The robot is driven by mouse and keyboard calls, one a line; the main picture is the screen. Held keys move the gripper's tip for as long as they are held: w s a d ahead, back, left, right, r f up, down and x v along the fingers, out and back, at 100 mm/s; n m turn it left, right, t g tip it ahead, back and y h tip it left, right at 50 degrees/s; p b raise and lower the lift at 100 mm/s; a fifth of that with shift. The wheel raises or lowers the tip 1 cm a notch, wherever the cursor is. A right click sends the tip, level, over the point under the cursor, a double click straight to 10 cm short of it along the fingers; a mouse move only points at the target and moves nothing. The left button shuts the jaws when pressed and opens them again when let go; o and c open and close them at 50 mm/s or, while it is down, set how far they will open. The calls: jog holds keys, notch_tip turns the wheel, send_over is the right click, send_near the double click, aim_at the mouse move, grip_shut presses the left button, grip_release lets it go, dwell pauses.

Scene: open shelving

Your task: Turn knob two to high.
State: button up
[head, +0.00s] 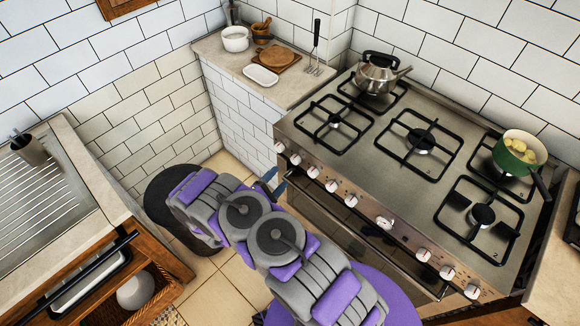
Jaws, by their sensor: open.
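A row of several white knobs runs along the steel front of the stove (330,157). The second knob from the left (295,159) sits near the stove's left end, between the first knob (279,147) and the third knob (313,172). Its pointer is too small to read, and no labels can be made out. My gripper (275,182) shows as small bluish fingers just beyond my arm, partly hidden by it. It is open, below and left of the second knob in the picture. I cannot tell its exact distance from the knob.
A kettle (377,75) stands on the back left burner. A green pot (517,155) with yellowish food sits at the right, its handle pointing forward. The counter (228,62) left of the stove holds a white pot and boards.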

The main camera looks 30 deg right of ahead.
aim_at(293, 162)
jog(key=b+x, duration=0.1)
jog(key=x, duration=0.7)
jog(key=shift+d, duration=0.2)
jog(key=shift+c, duration=0.4)
jog(key=c, duration=1)
